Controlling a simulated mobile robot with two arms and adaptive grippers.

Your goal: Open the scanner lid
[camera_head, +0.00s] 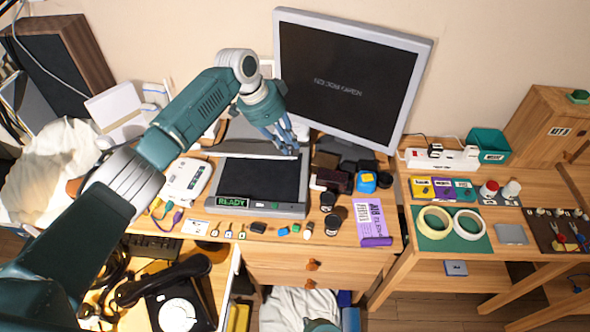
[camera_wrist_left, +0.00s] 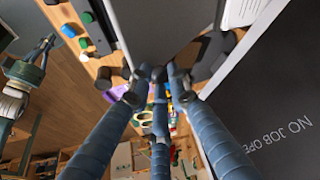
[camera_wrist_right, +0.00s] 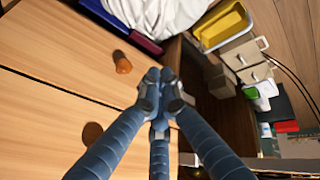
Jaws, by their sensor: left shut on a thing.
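The grey scanner (camera_head: 300,211) sits on the wooden desk below the monitor, with a green READY display at its front left. Its dark flat bed (camera_head: 260,178) is exposed. The lid (camera_head: 250,156) appears raised at the back of the scanner, seen nearly edge-on; its exact angle is hard to tell. My left gripper (camera_head: 292,148) is shut on the lid at its right end. In the left wrist view, the closed fingertips (camera_wrist_left: 160,76) meet the edge of the grey panel (camera_wrist_left: 165,30). My right gripper (camera_wrist_right: 162,88) is shut and empty by the drawer fronts.
The monitor (camera_head: 345,80) stands close behind my left gripper. Dark jars and small boxes (camera_head: 335,180) crowd the scanner's right side. A white device (camera_head: 186,178) is at its left, and small coloured parts lie in front. A black telephone (camera_head: 175,295) is lower left.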

